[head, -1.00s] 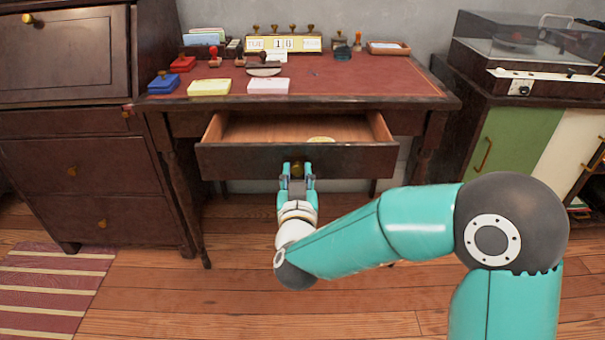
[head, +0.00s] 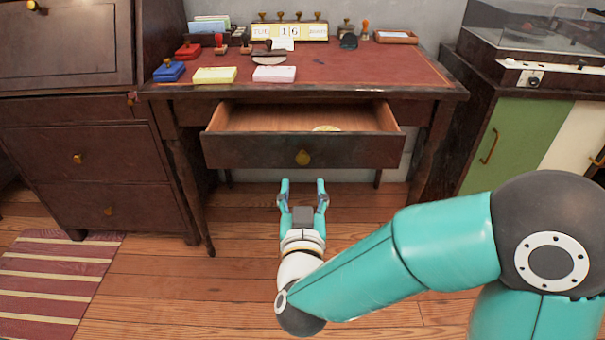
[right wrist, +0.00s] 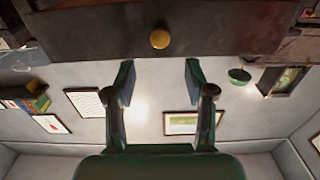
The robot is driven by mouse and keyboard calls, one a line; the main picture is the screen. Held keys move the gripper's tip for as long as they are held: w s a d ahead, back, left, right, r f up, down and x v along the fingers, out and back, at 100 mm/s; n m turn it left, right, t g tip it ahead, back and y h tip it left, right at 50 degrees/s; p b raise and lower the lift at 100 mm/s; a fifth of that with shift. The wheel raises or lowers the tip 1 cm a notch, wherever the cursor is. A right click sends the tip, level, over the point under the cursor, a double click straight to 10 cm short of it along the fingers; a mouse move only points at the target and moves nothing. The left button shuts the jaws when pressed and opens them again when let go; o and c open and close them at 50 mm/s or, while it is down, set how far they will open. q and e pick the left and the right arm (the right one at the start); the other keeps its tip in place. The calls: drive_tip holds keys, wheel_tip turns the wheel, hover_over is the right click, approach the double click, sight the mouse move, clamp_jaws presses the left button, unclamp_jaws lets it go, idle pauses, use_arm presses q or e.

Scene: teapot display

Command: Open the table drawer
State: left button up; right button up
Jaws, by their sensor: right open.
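The table drawer (head: 250,151) is pulled partway out of the dark wooden table (head: 330,68), and its inside shows. A small pale yellowish item (head: 327,128) lies in it. The brass knob (head: 302,158) is at the middle of the drawer front. My right gripper (head: 303,184) is open and empty, below the knob and apart from it. In the right wrist view the knob (right wrist: 160,39) shows beyond the two spread fingers (right wrist: 160,72), with nothing between them. My left gripper is not in view.
A dark cabinet (head: 88,150) stands left of the table, and a green-doored cabinet (head: 510,140) stands at the right. Stamps, a calendar (head: 290,31) and paper pads (head: 274,74) are on the tabletop. The wooden floor (head: 150,290) before the drawer is clear.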

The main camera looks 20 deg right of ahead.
drive_tip(key=v, duration=0.3)
drive_tip(key=shift+s+a, duration=0.15)
drive_tip(key=shift+s, duration=0.1)
drive_tip(key=shift+f, duration=0.1)
drive_tip(key=w+d+f+g+h, duration=0.1)
drive_tip(key=d+f+g+h, duration=0.15)
drive_tip(key=d+f, duration=0.7)
wheel_tip(320, 180, down, 20)
drive_tip(key=s+a+n+g+y, duration=0.1)
drive_tip(key=s+a+g+y, duration=0.1)
drive_tip(key=g+y, duration=0.3)
drive_tip(key=s+a+f+n+g+y, duration=0.2)
drive_tip(key=s+a+f+g+y, duration=0.6)
drive_tip(key=s+a+f, duration=0.6)
wheel_tip(320, 180, up, 40)
drive_tip(key=s+d+p, duration=0.1)
drive_tip(key=s+p, duration=0.1)
drive_tip(key=p, duration=3.6)
drive_tip(key=shift+d+f+m, duration=0.2)
drive_tip(key=shift+d+m, duration=0.2)
